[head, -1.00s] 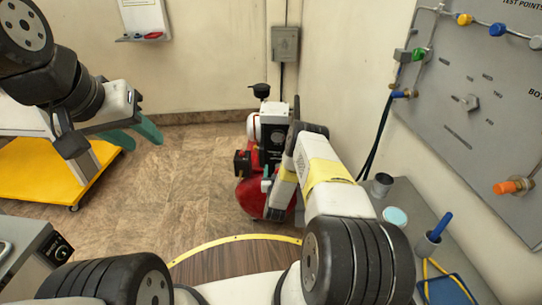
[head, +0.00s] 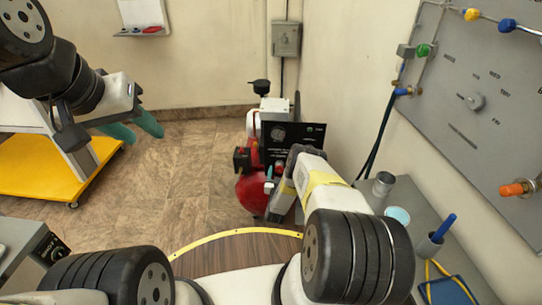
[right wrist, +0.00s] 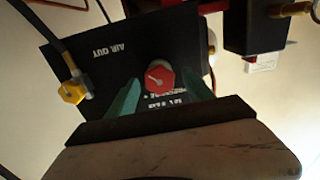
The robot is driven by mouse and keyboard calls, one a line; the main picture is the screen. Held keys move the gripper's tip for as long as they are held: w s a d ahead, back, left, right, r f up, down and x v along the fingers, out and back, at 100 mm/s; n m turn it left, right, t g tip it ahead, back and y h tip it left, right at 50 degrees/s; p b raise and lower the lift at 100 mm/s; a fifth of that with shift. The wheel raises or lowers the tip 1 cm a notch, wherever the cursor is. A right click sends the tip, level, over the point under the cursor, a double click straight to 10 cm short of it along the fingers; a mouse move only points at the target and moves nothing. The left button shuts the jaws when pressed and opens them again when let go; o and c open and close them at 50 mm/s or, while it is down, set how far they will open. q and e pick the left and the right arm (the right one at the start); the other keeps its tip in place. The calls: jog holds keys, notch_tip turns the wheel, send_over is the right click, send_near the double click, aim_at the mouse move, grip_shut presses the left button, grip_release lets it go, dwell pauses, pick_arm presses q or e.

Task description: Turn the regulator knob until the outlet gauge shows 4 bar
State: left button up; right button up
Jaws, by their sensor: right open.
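My right gripper (right wrist: 161,92) is open, with one teal finger on each side of the knob. I cannot tell whether the fingers touch it. The gauge is too small to read. The knob is hidden there behind my right arm. My left gripper (head: 135,129) is open and empty, away at the left.
A yellow fitting (right wrist: 73,91) with a dark hose sits on the panel beside the knob. The red compressor tank (head: 250,190) stands near the wall. A grey bench (head: 405,240) with cups is at the right, under a grey wall board (head: 480,110).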

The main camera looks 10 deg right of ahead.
grip_shut()
jog(key=n, duration=0.2)
jog(key=shift+n, duration=0.3)
grip_release()
jog(key=v, duration=0.7)
jog(key=shift+s, duration=0.4)
